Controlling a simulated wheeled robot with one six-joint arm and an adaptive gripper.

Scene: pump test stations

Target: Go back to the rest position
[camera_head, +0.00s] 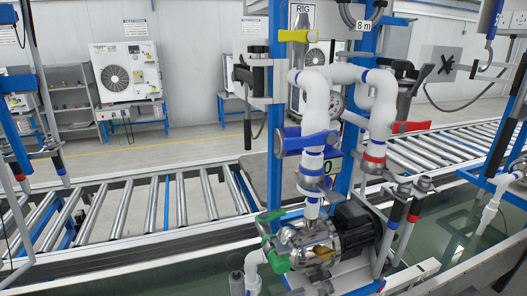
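My gripper cannot be made out in this view. The pump station in front of me has a blue upright frame (276,110) with white pipes (315,100) that have blue and red bands. A pump with a dark motor (353,228) sits low at the foot of the pipes, with green fittings (272,240) on its left side. A blue lever (305,141), a yellow lever (297,36) and a red lever (411,127) stick out around the pipes.
A roller conveyor (125,213) crosses behind the station. Water (455,225) lies in a tank below. A neighbouring station (510,125) stands at the right, and another frame (12,130) at the left edge. A white fan unit (126,70) stands by the back wall beyond open floor.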

